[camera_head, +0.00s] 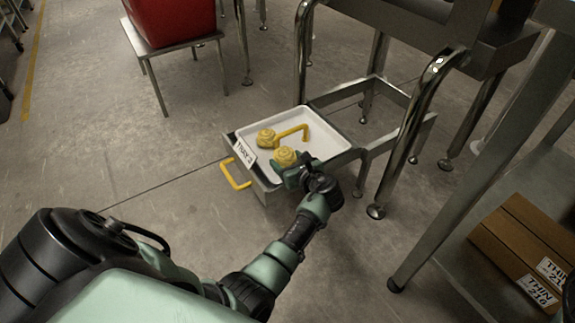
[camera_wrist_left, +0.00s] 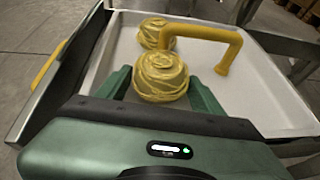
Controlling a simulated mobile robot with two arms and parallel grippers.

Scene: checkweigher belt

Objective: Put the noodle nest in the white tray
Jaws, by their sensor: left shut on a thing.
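The white tray (camera_head: 322,143) sits in a pulled-out metal drawer with a label reading TRAY 2. My left gripper (camera_head: 288,166) is over the tray's near side, shut on a yellow noodle nest (camera_head: 285,156). The held nest (camera_wrist_left: 160,76) shows between the green fingers in the left wrist view. I cannot tell whether it touches the tray floor. A second yellow noodle nest (camera_head: 266,138) lies in the tray just beyond it. A yellow bar handle (camera_head: 293,131) stands in the tray beside that nest. My right gripper is not in view.
The drawer front has a yellow handle (camera_head: 236,174). Metal frame legs (camera_head: 376,210) stand right of the drawer. A red bin (camera_head: 172,20) on a stand is at the back left. Cardboard boxes (camera_head: 520,250) lie on a shelf at the right. The floor left of the drawer is clear.

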